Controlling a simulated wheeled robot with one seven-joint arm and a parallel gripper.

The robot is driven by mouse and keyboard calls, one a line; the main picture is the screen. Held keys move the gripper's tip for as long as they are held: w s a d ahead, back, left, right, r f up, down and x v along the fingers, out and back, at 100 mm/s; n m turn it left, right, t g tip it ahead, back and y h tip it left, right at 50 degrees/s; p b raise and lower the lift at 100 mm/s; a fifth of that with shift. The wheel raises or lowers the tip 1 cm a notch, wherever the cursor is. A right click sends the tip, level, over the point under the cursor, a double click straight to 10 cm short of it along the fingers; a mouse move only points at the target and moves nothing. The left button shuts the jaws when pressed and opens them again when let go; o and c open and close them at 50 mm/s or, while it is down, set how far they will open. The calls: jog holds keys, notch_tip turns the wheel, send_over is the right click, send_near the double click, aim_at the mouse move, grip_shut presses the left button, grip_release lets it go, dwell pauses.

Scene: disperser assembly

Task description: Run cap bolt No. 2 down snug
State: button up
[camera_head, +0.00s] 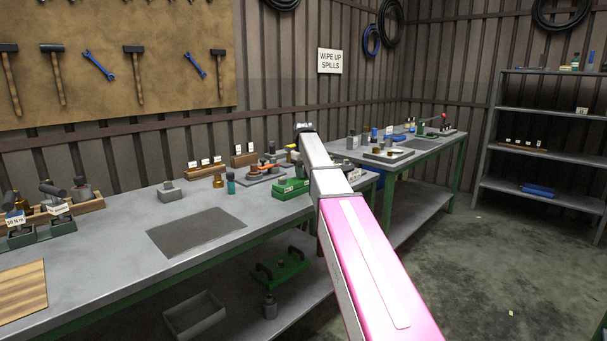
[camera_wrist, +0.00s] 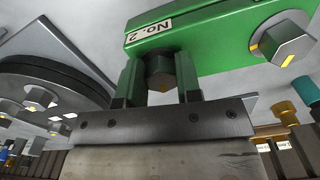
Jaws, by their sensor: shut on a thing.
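A green block (camera_wrist: 215,35) with a "No. 2" label (camera_wrist: 153,35) fills the top of the wrist view. My gripper (camera_wrist: 159,62) is at its edge, beside the label. Its two green fingers are shut on a dark bolt head, cap bolt No. 2 (camera_wrist: 160,72), with a yellow mark. How deep this bolt sits cannot be seen. Another hex bolt (camera_wrist: 284,46) with a yellow mark stands at the block's right end. In the head view the green block (camera_head: 290,190) is on the bench, and my arm hides the gripper.
A dark round disc (camera_wrist: 45,75) with silver hex bolts lies left of the fingers in the wrist view. In the head view, a teal bottle (camera_head: 231,184), a brass piece (camera_head: 218,181) and a grey block (camera_head: 170,193) stand left of the green block. A dark mat (camera_head: 197,232) is bare.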

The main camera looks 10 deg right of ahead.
jog(key=o, duration=0.9)
jog(key=shift+r, duration=0.1)
notch_tip(320, 180, up, 11)
jog(key=shift+f, duration=0.2)
